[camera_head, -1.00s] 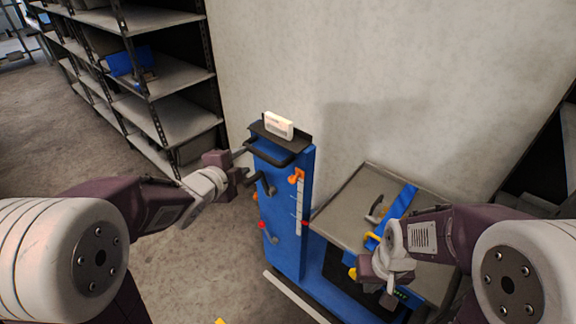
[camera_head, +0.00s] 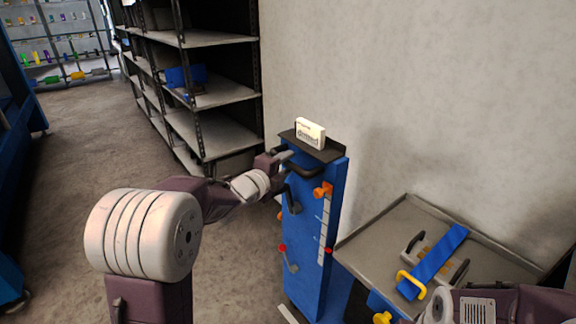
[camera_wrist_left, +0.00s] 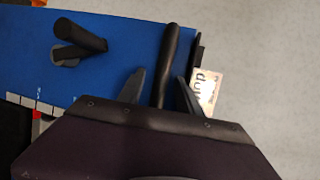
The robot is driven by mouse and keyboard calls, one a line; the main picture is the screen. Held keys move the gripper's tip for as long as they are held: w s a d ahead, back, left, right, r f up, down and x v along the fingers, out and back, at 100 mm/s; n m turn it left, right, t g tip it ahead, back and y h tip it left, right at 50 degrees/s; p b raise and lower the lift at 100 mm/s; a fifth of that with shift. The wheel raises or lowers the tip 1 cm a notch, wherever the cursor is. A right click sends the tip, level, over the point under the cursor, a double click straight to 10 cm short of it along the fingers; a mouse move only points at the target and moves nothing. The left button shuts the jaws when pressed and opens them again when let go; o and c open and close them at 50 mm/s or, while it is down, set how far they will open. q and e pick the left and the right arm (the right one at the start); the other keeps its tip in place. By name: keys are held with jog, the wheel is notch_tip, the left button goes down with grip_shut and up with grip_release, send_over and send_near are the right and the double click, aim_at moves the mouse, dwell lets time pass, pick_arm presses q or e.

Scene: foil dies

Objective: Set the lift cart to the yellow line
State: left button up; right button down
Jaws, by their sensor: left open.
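The lift cart has an upright blue column (camera_head: 309,235) with a black push handle (camera_head: 303,167) at its top. A white scale (camera_head: 325,230) with an orange pointer (camera_head: 322,191) runs down the column. Its grey platform (camera_head: 362,240) lies to the right. My left gripper (camera_head: 284,161) is at the push handle, open. In the left wrist view, the handle bar (camera_wrist_left: 170,60) lies between the spread fingers (camera_wrist_left: 160,88); contact cannot be told. My right forearm (camera_head: 520,303) is at the lower right; its gripper is out of view. No yellow floor line shows.
A blue strap-like piece (camera_head: 436,262) and a grey handled block (camera_head: 458,274) lie on the platform. A wall stands behind the cart. Metal shelving (camera_head: 215,95) stands behind left. Open floor (camera_head: 75,150) lies left, bounded by blue furniture (camera_head: 12,120).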

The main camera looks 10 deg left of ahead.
pick_arm(q)
jog(key=shift+w+d+f, duration=0.1)
jog(key=shift+w+d, duration=0.15)
jog(key=shift+w, duration=0.4)
grip_shut()
dwell(0.9)
